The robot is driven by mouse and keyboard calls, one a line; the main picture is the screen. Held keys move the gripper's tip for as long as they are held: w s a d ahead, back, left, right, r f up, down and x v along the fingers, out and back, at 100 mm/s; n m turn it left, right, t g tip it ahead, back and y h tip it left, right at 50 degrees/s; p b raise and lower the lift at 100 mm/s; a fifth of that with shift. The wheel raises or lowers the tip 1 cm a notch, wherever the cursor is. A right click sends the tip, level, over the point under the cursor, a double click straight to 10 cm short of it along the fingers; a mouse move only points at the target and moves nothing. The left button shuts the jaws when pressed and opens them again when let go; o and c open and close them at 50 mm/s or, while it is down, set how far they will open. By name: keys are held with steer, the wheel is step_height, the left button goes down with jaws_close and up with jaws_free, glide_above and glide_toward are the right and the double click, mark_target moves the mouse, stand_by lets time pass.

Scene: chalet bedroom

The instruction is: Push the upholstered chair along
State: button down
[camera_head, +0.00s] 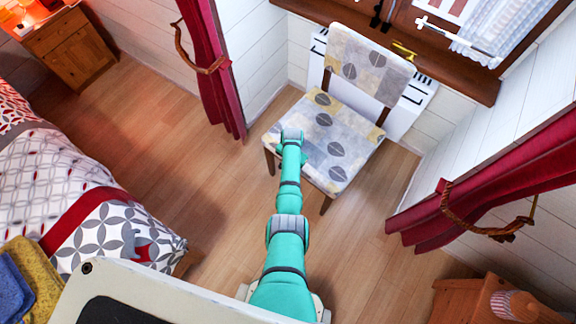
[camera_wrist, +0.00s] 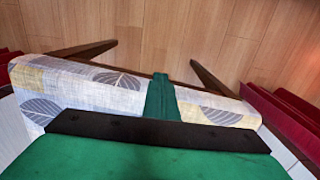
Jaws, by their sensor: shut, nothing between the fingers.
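The upholstered chair (camera_head: 333,130) stands upright with its backrest toward the window wall. Its fabric is pale grey and yellow with leaf prints, and its legs are dark wood. In the head view my teal arm reaches to the front edge of the seat, and the arm's end hides my fingers and part of that edge. In the wrist view the chair's patterned seat edge (camera_wrist: 105,80) crosses the picture, with two legs beyond it. My gripper (camera_wrist: 160,82) is shut and empty, its green fingers overlapping that edge. I cannot tell whether they touch it.
A radiator (camera_head: 415,100) and windowsill (camera_head: 450,78) are close behind the chair. Red curtains (camera_head: 215,65) hang on both sides. A bed (camera_head: 75,200) stands left, a wooden cabinet (camera_head: 490,300) at lower right. Bare floor (camera_head: 180,130) lies between bed and chair.

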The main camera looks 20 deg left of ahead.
steer(key=shift+w+d+r, duration=0.15)
steer(key=shift+w+r, duration=0.05)
steer(key=shift+w, duration=0.2)
steer(key=s+a+r, duration=0.1)
steer(key=s+r, duration=0.3)
steer(key=r, duration=0.5)
steer(key=shift+a+r, duration=0.2)
steer(key=shift+r, duration=0.2)
steer(key=shift+s, duration=0.1)
